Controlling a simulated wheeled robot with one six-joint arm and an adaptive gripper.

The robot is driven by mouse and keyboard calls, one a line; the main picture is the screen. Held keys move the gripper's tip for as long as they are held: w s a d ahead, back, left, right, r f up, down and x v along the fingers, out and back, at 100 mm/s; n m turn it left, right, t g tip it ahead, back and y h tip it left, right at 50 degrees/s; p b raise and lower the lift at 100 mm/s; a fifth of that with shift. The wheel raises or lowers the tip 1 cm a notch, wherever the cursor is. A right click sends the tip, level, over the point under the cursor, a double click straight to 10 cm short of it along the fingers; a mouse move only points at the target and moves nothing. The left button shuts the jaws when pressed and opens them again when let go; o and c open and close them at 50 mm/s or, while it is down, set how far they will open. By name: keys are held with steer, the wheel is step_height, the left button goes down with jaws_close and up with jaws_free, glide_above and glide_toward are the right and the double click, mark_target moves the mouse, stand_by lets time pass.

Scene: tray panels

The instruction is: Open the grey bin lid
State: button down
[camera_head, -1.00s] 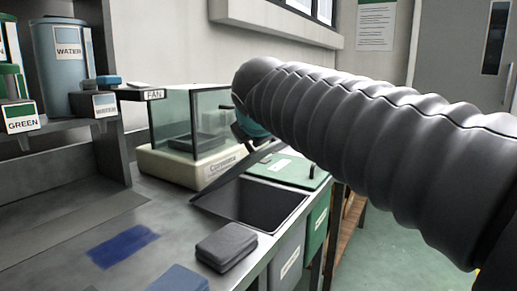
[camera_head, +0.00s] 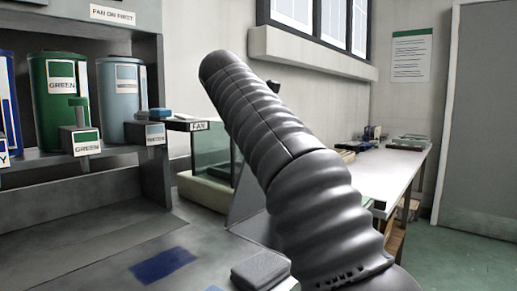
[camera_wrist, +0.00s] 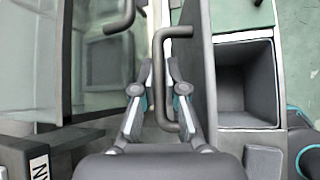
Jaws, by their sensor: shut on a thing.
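The grey bin lid (camera_head: 246,198) stands raised and steeply tilted in the head view, partly behind my arm. The wrist view shows it nearly edge-on as a dark panel (camera_wrist: 200,65). Its bent bar handle (camera_wrist: 175,32) runs between the two fingers of my gripper (camera_wrist: 159,78), which is shut on it. The open grey bin (camera_wrist: 246,88) shows as a dark square hollow at the right of the wrist view. In the head view my arm hides the gripper, the handle and the bin opening.
The glass fan case (camera_head: 211,150) stands close behind the lid, and its glass fills the left of the wrist view. A dark grey block (camera_head: 260,268) lies on the bench in front. Shelves with a green container (camera_head: 58,105) and a blue-grey one (camera_head: 121,110) stand left.

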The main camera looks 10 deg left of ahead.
steer(key=shift+w+a+r, duration=0.2)
stand_by(0.5)
steer(key=c, duration=1.5)
jaws_free()
steer(key=shift+a, duration=0.1)
steer(key=shift+v, duration=2.45)
steer(key=shift+s+a, duration=0.5)
steer(key=shift+s, duration=1.45)
steer(key=shift+s+a, duration=0.5)
steer(key=shift+s, duration=1.45)
steer(key=shift+s+a, duration=0.45)
steer(key=shift+s, duration=1.5)
